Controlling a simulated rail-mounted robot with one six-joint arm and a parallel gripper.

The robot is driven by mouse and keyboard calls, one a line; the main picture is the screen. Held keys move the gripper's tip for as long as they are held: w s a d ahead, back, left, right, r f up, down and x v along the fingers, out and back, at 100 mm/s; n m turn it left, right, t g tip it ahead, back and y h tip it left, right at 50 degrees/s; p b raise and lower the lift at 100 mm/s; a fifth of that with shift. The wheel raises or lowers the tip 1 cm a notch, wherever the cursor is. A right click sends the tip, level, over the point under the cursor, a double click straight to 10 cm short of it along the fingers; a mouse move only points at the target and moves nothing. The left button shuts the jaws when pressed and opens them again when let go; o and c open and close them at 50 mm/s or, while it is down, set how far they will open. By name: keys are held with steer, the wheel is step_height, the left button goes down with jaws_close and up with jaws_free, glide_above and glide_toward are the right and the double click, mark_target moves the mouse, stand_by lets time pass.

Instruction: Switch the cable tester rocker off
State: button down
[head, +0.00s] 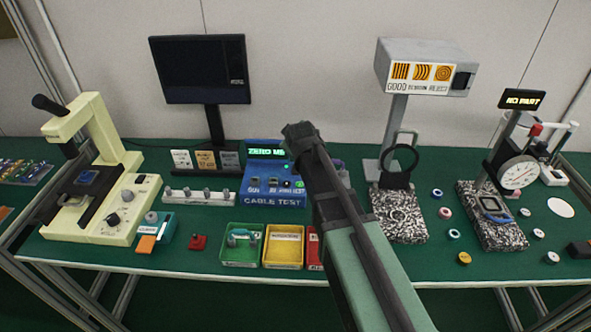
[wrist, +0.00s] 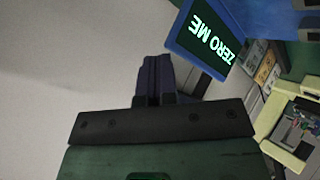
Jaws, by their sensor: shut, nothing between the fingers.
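The blue cable tester (head: 262,185), labelled CABLE TEST, stands on the green table in the head view. Its display is lit green, and in the wrist view the tilted display (wrist: 212,38) reads ZERO ME. My gripper (head: 299,132) is shut and empty, in front of and above the tester's right side in the head view. It also shows in the wrist view (wrist: 154,68), with the display to its right. My arm hides the tester's right edge. Small sockets and knobs show on its sloped front, but I cannot tell which is the rocker.
Green, yellow and red bins (head: 283,262) sit before the tester. A white strip with posts (head: 198,197) is at its left. A monitor (head: 203,70) stands behind left. A magnifier on a speckled block (head: 400,215) stands to the right of my arm.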

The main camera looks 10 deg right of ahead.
mark_target(295, 168)
steer(key=shift+w+r+n+t, duration=0.15)
steer(key=shift+r+n+t, duration=0.15)
steer(key=shift+r+n, duration=0.1)
steer(key=shift+f, duration=0.15)
steer(key=f+b, duration=0.5)
steer(key=b, duration=0.1)
steer(key=w+f+b, duration=0.1)
steer(key=f+b, duration=0.2)
steer(key=shift+d+f, duration=0.1)
steer(key=shift+f, duration=0.25)
stand_by(1.4)
steer(key=shift+f+b, duration=0.3)
steer(key=shift+f, duration=0.1)
steer(key=shift+w+f+b, duration=0.1)
steer(key=shift+f+b, duration=0.2)
steer(key=shift+b, duration=0.05)
steer(key=shift+r, duration=0.1)
stand_by(0.5)
steer(key=shift+r+p, duration=0.65)
steer(key=shift+p, duration=0.1)
